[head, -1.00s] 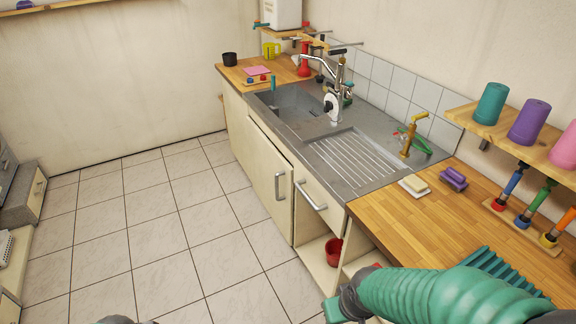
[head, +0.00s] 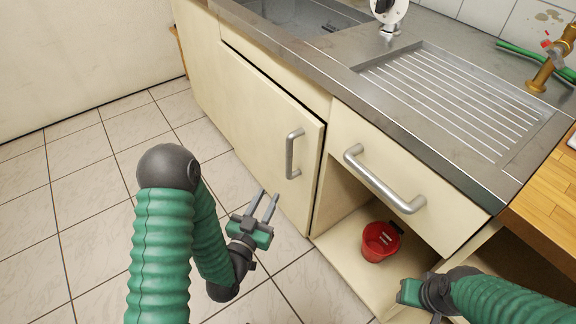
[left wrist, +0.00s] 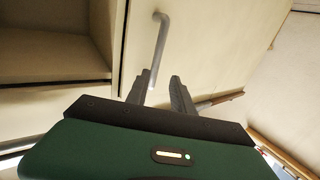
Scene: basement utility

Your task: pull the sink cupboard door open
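The sink cupboard door (head: 250,125) is cream, with a grey bar handle (head: 292,154) near its right edge. The door stands slightly proud at its right edge in the head view; I cannot tell whether it is ajar. My left gripper (head: 268,206) is open and empty, in front of the door, below and left of the handle, apart from it. In the left wrist view the handle (left wrist: 158,45) shows beyond the fingers (left wrist: 158,88), its lower end near the left finger. My right gripper (head: 405,292) is at the bottom right, before the open shelf; its fingers do not show clearly.
A drawer with a bar handle (head: 385,182) is right of the door, above an open shelf holding a red bucket (head: 381,241). The steel sink top (head: 330,70) overhangs above. The tiled floor (head: 90,190) is clear at the left.

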